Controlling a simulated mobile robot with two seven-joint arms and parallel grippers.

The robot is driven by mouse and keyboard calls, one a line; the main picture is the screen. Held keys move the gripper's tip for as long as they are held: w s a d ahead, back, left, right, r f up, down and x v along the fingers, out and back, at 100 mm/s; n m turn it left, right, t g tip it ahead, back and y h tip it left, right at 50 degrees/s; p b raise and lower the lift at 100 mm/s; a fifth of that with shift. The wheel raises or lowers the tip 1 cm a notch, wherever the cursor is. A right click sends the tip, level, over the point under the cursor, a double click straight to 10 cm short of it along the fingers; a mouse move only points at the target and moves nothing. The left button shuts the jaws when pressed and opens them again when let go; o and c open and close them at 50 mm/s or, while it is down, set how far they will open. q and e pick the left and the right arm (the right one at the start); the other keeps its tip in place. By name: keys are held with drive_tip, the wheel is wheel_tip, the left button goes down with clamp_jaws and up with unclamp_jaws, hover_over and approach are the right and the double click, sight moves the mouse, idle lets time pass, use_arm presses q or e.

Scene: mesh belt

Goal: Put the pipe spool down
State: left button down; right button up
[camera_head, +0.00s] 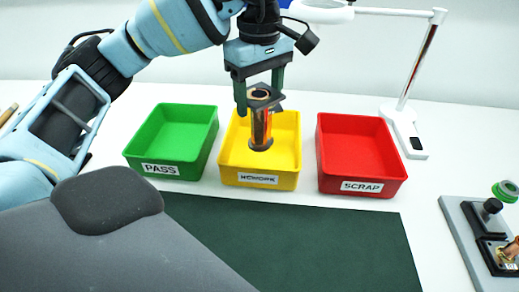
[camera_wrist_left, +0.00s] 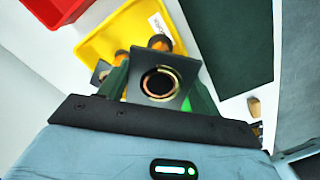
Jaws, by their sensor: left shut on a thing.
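The pipe spool (camera_head: 261,128) is a copper-coloured tube with a dark square flange on top and a dark round flange at its lower end. My left gripper (camera_head: 259,97) is shut on it near the top flange and holds it roughly upright. The spool appears over the yellow bin (camera_head: 287,126) labelled REWORK; I cannot tell whether its lower end touches the floor. In the left wrist view the spool's square flange with its round bore (camera_wrist_left: 158,84) sits between the fingers, with the yellow bin (camera_wrist_left: 107,38) beyond. My right gripper is not in view.
A green bin (camera_head: 178,138) labelled PASS stands left of the yellow one, a red bin (camera_head: 357,145) labelled SCRAP right. A dark green mat (camera_head: 330,235) lies clear in front. A lamp stand (camera_head: 408,125) and a grey fixture (camera_head: 465,235) are at the right.

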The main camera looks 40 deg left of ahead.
sight(260, 136)
use_arm(q)
drive_tip(key=shift+w+r, duration=0.1)
drive_tip(key=shift+f, duration=5)
drive_tip(key=shift+f, duration=0.2)
drive_tip(key=shift+c, duration=1.6)
unclamp_jaws()
wheel_tip(260, 136, up, 12)
drive_tip(key=shift+r+p, duration=0.15)
drive_tip(key=shift+p, duration=0.15)
